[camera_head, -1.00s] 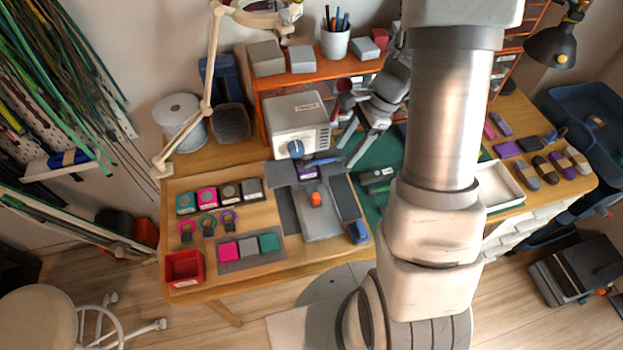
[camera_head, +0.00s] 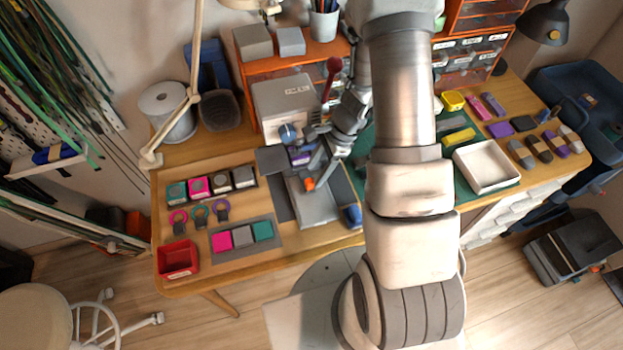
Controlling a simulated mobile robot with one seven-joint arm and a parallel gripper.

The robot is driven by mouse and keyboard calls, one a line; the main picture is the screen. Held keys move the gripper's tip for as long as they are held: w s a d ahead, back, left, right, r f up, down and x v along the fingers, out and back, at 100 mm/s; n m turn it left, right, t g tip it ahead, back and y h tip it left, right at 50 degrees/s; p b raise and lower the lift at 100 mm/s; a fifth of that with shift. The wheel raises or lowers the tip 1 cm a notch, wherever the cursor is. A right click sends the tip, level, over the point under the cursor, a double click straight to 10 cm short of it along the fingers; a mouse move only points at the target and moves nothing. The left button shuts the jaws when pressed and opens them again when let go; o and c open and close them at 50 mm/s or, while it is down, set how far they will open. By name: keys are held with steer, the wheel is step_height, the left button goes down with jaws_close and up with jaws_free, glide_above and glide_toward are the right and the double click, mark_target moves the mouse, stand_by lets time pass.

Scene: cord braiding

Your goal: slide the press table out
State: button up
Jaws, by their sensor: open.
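The press (camera_head: 285,103) is a grey box with a blue knob, at the back middle of the wooden bench. Its press table (camera_head: 316,208) is a flat grey plate reaching toward the front of the bench, with a small orange piece (camera_head: 309,184) on it. A purple part (camera_head: 299,157) shows under the press head. My gripper (camera_head: 314,155) is open at the right of the press head, above the back of the press table, its fingers pointing left and down. I cannot tell whether a finger touches anything.
A lever with a red ball (camera_head: 333,66) stands by the press, close to my gripper. A blue item (camera_head: 351,215) lies right of the press table. Left are a grey mat (camera_head: 243,248) with coloured squares and a red bin (camera_head: 178,259). A white tray (camera_head: 486,165) stands right.

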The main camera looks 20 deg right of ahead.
mark_target(311, 181)
steer(key=shift+x, duration=2)
jaws_close()
